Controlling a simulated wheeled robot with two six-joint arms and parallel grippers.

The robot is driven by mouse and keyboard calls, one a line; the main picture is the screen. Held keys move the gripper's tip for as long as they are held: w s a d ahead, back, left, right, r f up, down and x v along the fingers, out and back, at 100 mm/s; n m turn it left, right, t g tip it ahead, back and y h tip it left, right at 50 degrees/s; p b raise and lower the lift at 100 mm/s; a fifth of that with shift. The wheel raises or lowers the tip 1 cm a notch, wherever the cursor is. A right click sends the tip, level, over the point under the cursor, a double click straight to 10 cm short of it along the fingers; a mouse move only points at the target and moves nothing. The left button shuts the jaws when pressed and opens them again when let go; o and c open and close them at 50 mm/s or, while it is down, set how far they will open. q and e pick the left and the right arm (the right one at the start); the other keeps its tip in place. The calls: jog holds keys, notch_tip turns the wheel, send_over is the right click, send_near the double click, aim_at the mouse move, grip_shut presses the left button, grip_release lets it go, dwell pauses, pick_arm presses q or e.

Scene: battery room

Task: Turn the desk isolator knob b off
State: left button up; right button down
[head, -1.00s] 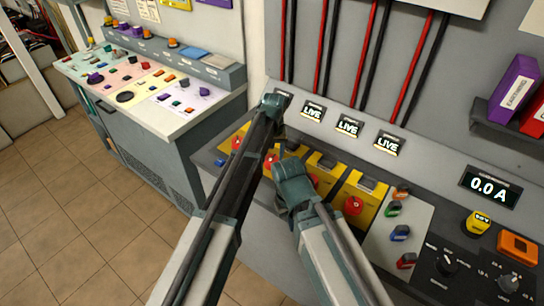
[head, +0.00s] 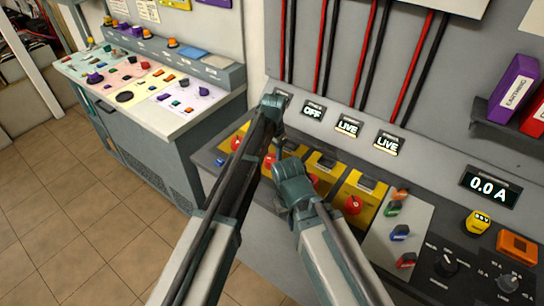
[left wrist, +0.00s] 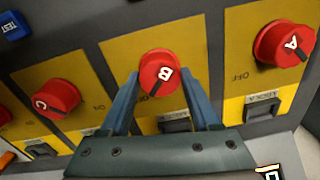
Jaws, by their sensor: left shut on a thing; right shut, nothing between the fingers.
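Knob b is the red round knob marked B (left wrist: 158,72) on a yellow plate, in the middle of the left wrist view. My left gripper (left wrist: 158,85) has a finger on each side of it and is shut on it. In the head view the left gripper (head: 271,150) reaches down to the panel and partly hides the knob. The second display (head: 313,111) above the row reads OFF. My right gripper (head: 284,203) is shut and empty, beside the left one and in front of the panel.
Red knob A (left wrist: 285,43) and red knob C (left wrist: 57,97) flank knob b on their own yellow plates. Two displays farther right (head: 348,126) read LIVE. The current display (head: 489,187) reads 0.0 A. Another console (head: 150,85) stands at left, with open tiled floor before it.

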aim_at(273, 159)
pick_arm(q)
jog(key=shift+m, duration=0.3)
dwell(0.4)
jog(key=o, duration=1.4)
jog(key=shift+c, duration=0.2)
jog(key=shift+r, duration=0.1)
notch_tip(273, 159, up, 14)
jog(key=p, duration=1.3)
jog(key=shift+s+f+p, duration=0.15)
jog(key=shift+f+p, duration=0.05)
jog(key=shift+p, duration=0.2)
jog(key=shift+d, duration=0.1)
